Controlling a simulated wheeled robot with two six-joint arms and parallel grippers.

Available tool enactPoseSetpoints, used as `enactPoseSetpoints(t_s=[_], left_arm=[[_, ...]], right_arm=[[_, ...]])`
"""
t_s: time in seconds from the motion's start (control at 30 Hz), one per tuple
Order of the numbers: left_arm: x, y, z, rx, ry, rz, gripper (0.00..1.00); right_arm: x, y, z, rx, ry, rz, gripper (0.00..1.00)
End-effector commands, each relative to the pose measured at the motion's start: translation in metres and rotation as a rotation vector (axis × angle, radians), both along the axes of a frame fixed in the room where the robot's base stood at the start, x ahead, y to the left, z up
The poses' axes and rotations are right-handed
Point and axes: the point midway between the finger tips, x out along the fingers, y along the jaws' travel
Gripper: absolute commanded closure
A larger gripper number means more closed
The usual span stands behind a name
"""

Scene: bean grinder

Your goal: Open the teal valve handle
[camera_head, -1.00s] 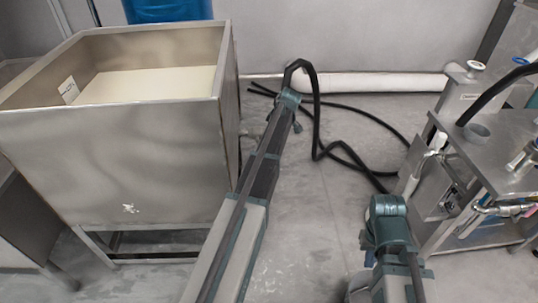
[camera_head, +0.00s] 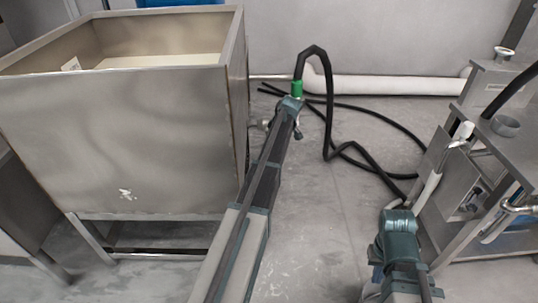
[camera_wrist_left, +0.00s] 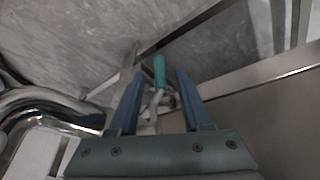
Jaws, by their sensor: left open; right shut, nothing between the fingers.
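The teal valve handle (camera_wrist_left: 159,70) shows in the left wrist view as a short rounded grip on a pale metal stem. My left gripper (camera_wrist_left: 157,78) is open, with one blue finger on each side of the handle in the picture. I cannot tell how far beyond the fingertips the handle is.
The large steel bin (camera_head: 115,150) stands on legs at the left. A steel machine (camera_head: 470,160) stands at the right. Grey floor (camera_head: 315,215) is free between my arms.

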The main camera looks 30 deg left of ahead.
Motion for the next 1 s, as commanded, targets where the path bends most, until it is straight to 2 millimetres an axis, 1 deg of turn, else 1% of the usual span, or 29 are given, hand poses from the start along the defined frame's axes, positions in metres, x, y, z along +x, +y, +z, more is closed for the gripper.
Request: enactPoseSetpoints(t_s=[0.03,0.17,0.27,0.53,0.8,1.0], left_arm=[[0.001,0.004,-0.014,0.000,0.000,0.001,0.52],[0.002,0.009,-0.024,0.000,0.000,0.000,0.52],[0.002,0.011,-0.027,0.000,0.000,0.000,0.52],[0.002,0.011,-0.026,0.000,0.000,-0.001,0.52],[0.002,0.011,-0.026,0.000,0.000,-0.001,1.00],[0.002,0.011,-0.026,0.000,0.000,-0.001,1.00]], right_arm=[[0.000,0.000,-0.014,0.000,-0.001,0.000,1.00],[0.000,0.000,-0.024,0.001,-0.002,0.000,1.00],[0.000,0.000,-0.027,0.001,-0.002,0.000,1.00],[0.000,0.000,-0.026,0.001,-0.002,0.001,1.00],[0.000,0.000,-0.026,0.001,-0.002,0.001,1.00],[0.000,0.000,-0.026,0.001,-0.002,0.001,1.00]])
